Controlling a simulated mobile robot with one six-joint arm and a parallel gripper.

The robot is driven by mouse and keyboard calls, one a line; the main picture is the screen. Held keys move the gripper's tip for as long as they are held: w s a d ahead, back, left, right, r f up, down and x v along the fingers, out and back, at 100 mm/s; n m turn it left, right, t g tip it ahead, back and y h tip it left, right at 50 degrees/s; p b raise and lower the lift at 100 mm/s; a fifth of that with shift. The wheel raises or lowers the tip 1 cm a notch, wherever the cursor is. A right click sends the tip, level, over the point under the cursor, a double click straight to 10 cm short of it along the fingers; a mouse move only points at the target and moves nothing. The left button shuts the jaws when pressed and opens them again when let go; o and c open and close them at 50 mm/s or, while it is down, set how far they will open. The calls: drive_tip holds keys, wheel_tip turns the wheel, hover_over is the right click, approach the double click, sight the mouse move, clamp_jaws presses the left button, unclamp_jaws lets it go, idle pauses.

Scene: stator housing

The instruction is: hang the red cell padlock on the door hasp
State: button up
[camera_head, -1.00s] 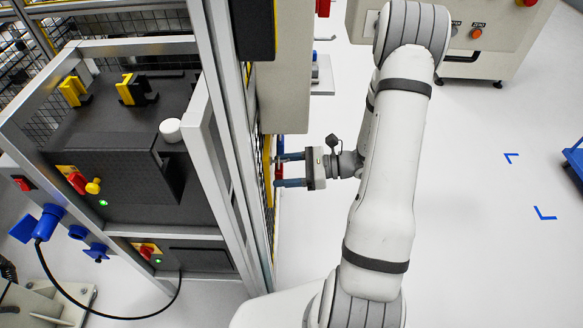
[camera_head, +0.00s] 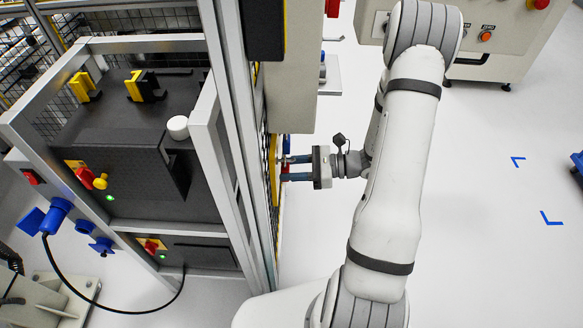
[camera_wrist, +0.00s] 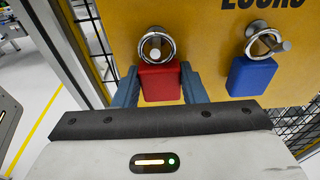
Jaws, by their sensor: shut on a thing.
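The red padlock (camera_wrist: 160,80) hangs from a metal peg on the yellow lock board (camera_wrist: 205,65), its shackle ring around the peg. My gripper (camera_wrist: 160,88) is shut on the red padlock's body, one blue-grey finger on each side. In the head view my gripper (camera_head: 287,167) reaches left to the board, and only a sliver of the padlock shows there. I cannot make out the door hasp in either view.
A blue padlock (camera_wrist: 252,75) hangs from another peg just right of the red one. Black mesh borders the board. A grey box (camera_head: 290,70) stands beyond my gripper.

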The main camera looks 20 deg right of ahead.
drive_tip(key=shift+d+r, duration=0.1)
drive_tip(key=shift+r, duration=0.25)
drive_tip(key=shift+s+d, duration=0.1)
drive_tip(key=shift+d, duration=0.05)
drive_tip(key=shift+f+v, duration=0.2)
drive_tip(key=shift+v, duration=1.15)
drive_tip(key=shift+d, duration=0.1)
drive_tip(key=f+p+v, duration=0.1)
drive_tip(key=v, duration=0.5)
drive_tip(key=shift+r, duration=0.25)
